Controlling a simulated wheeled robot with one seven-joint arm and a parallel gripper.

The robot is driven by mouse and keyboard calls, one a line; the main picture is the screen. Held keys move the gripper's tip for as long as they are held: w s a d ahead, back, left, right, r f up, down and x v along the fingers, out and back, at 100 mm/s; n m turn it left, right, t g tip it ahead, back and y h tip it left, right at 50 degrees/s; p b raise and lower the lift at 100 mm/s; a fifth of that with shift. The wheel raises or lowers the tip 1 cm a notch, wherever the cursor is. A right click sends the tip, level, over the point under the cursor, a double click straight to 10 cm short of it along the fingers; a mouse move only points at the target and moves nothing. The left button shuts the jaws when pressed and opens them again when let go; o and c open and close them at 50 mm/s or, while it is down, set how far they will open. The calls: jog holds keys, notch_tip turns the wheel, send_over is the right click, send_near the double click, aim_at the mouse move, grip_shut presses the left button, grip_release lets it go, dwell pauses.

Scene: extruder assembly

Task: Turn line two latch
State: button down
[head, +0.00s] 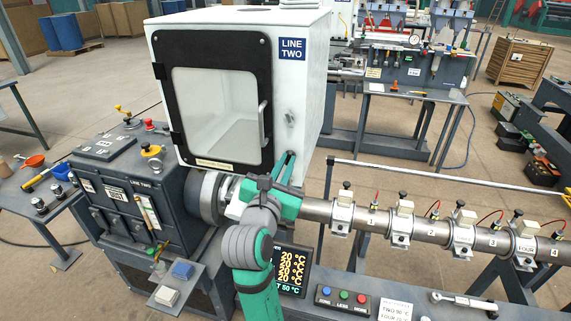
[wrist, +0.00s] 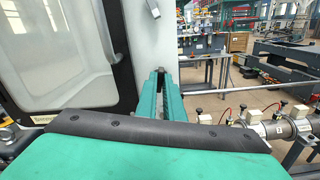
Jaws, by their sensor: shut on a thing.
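The line two latch (head: 290,117) is a small grey handle on the white front of the LINE TWO cabinet (head: 301,75), right of the black-framed window door (head: 213,100). The latch also shows at the top of the wrist view (wrist: 153,8). My gripper (head: 290,156) points at the cabinet front, with its tips below the latch and apart from it in both views. In the wrist view its green fingers (wrist: 161,76) are close together with a narrow dark strip between them. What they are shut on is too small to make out.
The steel extruder barrel (head: 425,227) with clamps and wired sensors runs right, below my gripper. The dark LINE TWO machine block (head: 140,190) stands left. A display (head: 291,270) and button box (head: 343,299) sit in front. A workbench (head: 410,90) stands behind right.

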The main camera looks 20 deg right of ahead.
jog(key=shift+n, duration=0.7)
jog(key=c, duration=1.9)
grip_release()
jog(key=shift+w+a, duration=0.1)
jog(key=shift+w, duration=0.05)
jog(key=shift+o, duration=0.2)
jog(key=v, duration=0.6)
